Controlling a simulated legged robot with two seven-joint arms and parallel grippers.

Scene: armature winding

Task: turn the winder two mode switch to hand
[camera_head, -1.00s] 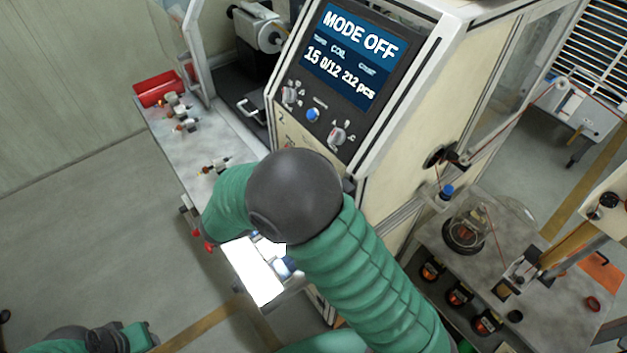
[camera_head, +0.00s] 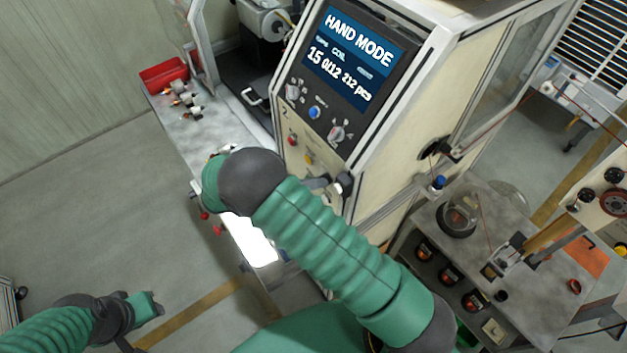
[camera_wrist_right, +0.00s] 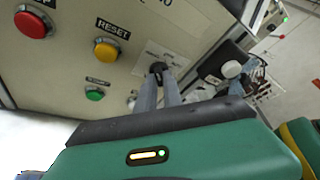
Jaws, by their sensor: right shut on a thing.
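Winder two's screen (camera_head: 357,42) reads HAND MODE in the head view. In the right wrist view, the mode switch is a small black knob (camera_wrist_right: 157,68) below a white label plate (camera_wrist_right: 160,58) on the cream panel. My right gripper (camera_wrist_right: 160,77) is shut on this knob, one grey finger on each side. In the head view the right gripper (camera_head: 322,183) is at the panel's lower right, partly hidden by my arm. The knob's pointer cannot be made out. My left arm shows at the lower left; its fingers do not show.
Beside the knob are a yellow RESET button (camera_wrist_right: 106,50), a red button (camera_wrist_right: 33,23) and a green button (camera_wrist_right: 94,95). Above are grey dials (camera_head: 337,132) and a blue button (camera_head: 314,112). A red bin (camera_head: 164,76) and small parts lie on the left shelf.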

